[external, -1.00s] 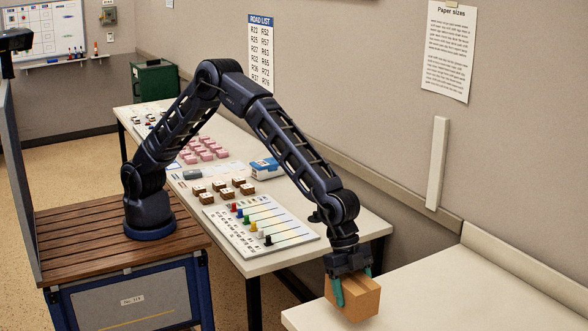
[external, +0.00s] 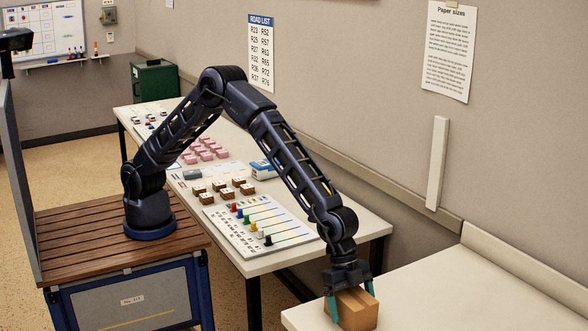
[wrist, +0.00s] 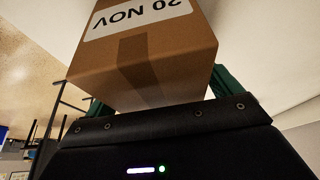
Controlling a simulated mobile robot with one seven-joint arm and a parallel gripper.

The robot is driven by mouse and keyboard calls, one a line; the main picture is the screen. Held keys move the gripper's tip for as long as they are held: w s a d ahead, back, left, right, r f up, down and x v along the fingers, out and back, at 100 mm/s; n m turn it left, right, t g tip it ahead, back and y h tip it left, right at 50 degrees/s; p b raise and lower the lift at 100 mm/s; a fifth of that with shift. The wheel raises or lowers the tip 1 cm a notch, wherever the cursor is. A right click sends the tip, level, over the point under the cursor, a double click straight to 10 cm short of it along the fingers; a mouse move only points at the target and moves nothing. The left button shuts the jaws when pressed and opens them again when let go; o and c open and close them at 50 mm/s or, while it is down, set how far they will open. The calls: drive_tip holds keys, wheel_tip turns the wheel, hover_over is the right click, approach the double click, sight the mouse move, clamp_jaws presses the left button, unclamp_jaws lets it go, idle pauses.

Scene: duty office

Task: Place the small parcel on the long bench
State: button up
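The small parcel (external: 359,312) is a brown cardboard box with darker tape. It is at the near left end of the long bench (external: 470,290), low over its pale top or touching it; I cannot tell which. In the wrist view the parcel (wrist: 150,50) shows a white label with upside-down "20 NOV". My gripper (external: 351,300) points down with its green fingers on two opposite sides of the parcel, shut on it. In the wrist view the fingers (wrist: 160,93) flank the box. The parcel's underside is hidden.
The bench top beyond the parcel is clear, with a raised back edge along the wall. A second table (external: 352,230) to the left holds a game board (external: 258,225), brown blocks (external: 222,188), pink blocks (external: 205,150) and a blue-and-white box (external: 265,169). A gap separates the tables.

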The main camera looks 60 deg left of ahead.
drive_tip(key=v, duration=1.2)
drive_tip(key=shift+r, duration=0.15)
drive_tip(key=shift+w+a+r, duration=0.1)
drive_tip(key=shift+w+r, duration=0.05)
drive_tip(key=w+a+r+n+t, duration=0.1)
drive_tip(key=w+a+r, duration=0.25)
drive_tip(key=a, duration=0.35)
drive_tip(key=w+a+r+n, duration=0.1)
drive_tip(key=w+a+r, duration=0.2)
drive_tip(key=w+a, duration=0.25)
drive_tip(key=w+a+r+n+t, duration=0.1)
drive_tip(key=w+a+r+n, duration=0.2)
drive_tip(key=a, duration=0.4)
drive_tip(key=w+a+r+n+t+y, duration=0.15)
drive_tip(key=a+r, duration=0.35)
drive_tip(key=a, duration=1.2)
drive_tip(key=a+r+n+y, duration=0.1)
drive_tip(key=a+r+n, duration=0.3)
drive_tip(key=a, duration=1.3)
drive_tip(key=s+a+f+n+y, duration=0.1)
drive_tip(key=s+a+n, duration=0.2)
drive_tip(key=s+a, duration=0.6)
drive_tip(key=s+a+f+n+t+y, duration=0.1)
drive_tip(key=s+a+n, duration=0.3)
drive_tip(key=s+a, duration=0.6)
drive_tip(key=a+f, duration=0.1)
drive_tip(key=a, duration=0.6)
drive_tip(key=shift+a, duration=0.2)
